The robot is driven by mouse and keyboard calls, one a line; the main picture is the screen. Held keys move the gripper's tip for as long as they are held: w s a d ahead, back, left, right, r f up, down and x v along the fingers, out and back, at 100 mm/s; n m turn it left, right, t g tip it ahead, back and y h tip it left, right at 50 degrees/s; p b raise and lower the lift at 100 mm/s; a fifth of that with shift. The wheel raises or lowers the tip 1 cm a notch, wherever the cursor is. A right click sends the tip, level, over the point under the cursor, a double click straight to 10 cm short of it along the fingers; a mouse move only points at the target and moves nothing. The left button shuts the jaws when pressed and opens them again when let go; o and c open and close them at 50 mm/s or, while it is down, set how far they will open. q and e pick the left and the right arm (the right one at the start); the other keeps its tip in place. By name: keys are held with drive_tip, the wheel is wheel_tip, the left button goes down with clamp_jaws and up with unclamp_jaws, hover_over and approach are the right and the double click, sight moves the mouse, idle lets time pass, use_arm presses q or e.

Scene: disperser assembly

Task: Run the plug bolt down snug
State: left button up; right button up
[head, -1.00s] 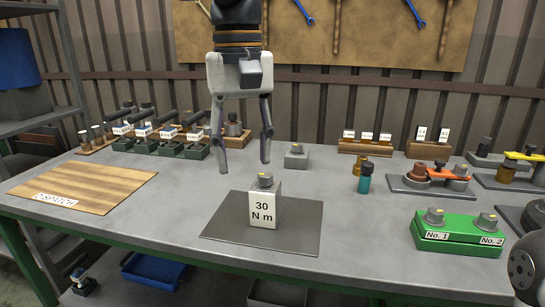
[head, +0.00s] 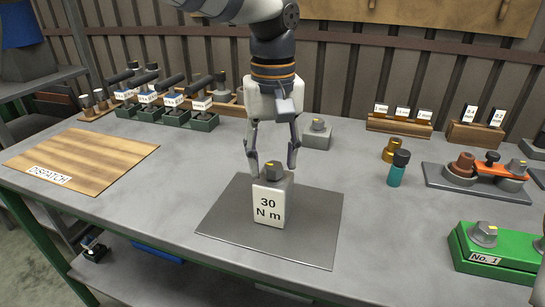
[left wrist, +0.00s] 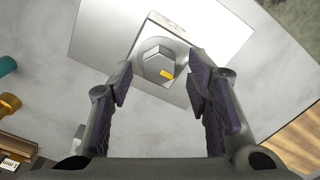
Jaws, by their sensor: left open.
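The plug bolt (head: 273,170) is a grey hex head with a yellow mark, on top of a block (head: 269,204) labelled "30 N m". The block stands on a dark grey mat (head: 225,222). My left gripper (head: 272,163) points down over the bolt with its fingers open, one to each side. In the left wrist view the hex head (left wrist: 158,62) shows just ahead of the fingertips (left wrist: 162,82), with a gap on both sides. I cannot tell how far the bolt is screwed in.
A grey block with a hex head (head: 317,133) stands close behind the gripper. A green "No. 1" block (head: 495,252) is at the front right. A wooden dispatch board (head: 85,160) lies left.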

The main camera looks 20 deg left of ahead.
use_arm(q)
drive_tip(key=shift+w+f, duration=0.1)
drive_tip(key=shift+f, duration=0.2)
clamp_jaws()
drive_tip(key=shift+m, duration=0.4)
drive_tip(key=m, duration=0.3)
drive_tip(key=shift+d+m, duration=0.1)
drive_tip(key=shift+m, duration=0.3)
drive_tip(key=m, duration=0.5)
drive_tip(key=shift+d+m, duration=0.1)
drive_tip(key=shift+m, duration=0.2)
drive_tip(key=m, duration=0.4)
drive_tip(key=shift+d, duration=0.1)
drive_tip(key=m, duration=0.5)
drive_tip(key=shift+s+m, duration=0.2)
drive_tip(key=shift+m, duration=0.2)
